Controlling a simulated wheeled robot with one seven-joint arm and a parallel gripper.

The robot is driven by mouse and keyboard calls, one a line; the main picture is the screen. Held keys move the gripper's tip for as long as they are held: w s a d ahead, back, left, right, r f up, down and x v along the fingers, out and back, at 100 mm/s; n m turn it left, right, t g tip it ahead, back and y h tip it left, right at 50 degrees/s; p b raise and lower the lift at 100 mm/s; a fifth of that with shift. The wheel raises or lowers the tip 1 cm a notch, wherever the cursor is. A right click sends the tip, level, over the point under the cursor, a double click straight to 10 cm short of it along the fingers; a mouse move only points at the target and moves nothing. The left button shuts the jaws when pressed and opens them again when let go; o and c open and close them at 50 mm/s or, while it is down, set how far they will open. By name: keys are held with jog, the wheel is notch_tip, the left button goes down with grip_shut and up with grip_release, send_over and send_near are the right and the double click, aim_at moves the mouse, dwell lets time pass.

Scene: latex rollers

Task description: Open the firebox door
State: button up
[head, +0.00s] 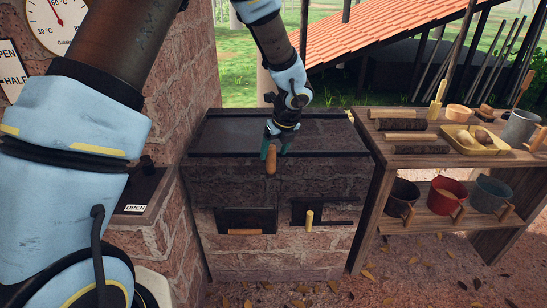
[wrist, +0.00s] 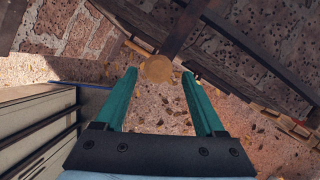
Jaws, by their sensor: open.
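The brick stove (head: 265,185) has two dark metal fronts low on its face. The left front (head: 246,214) has a horizontal wooden grip along its bottom. The right front (head: 330,209) has dark bars and an upright pale wooden handle (head: 309,219). Which one is the firebox door I cannot tell. My gripper (head: 271,154) is above them at the stove's upper front, pointing down with teal fingers apart. A brown wooden handle (head: 270,163) is at its fingertips. In the wrist view its round end (wrist: 157,68) lies between the open fingertips, by a dark bar; contact is unclear.
A brick wall (head: 190,90) with a dial and signs stands left. A wooden bench (head: 365,140) with tools, a yellow tray (head: 473,141) and several pots stands close on the right. The ground before the stove (head: 400,270) is clear except for leaves.

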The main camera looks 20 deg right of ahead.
aim_at(271, 158)
jog(key=shift+x, duration=2.15)
jog(key=shift+a+r, duration=0.1)
jog(key=shift+a, duration=0.05)
jog(key=shift+c, duration=0.3)
grip_shut()
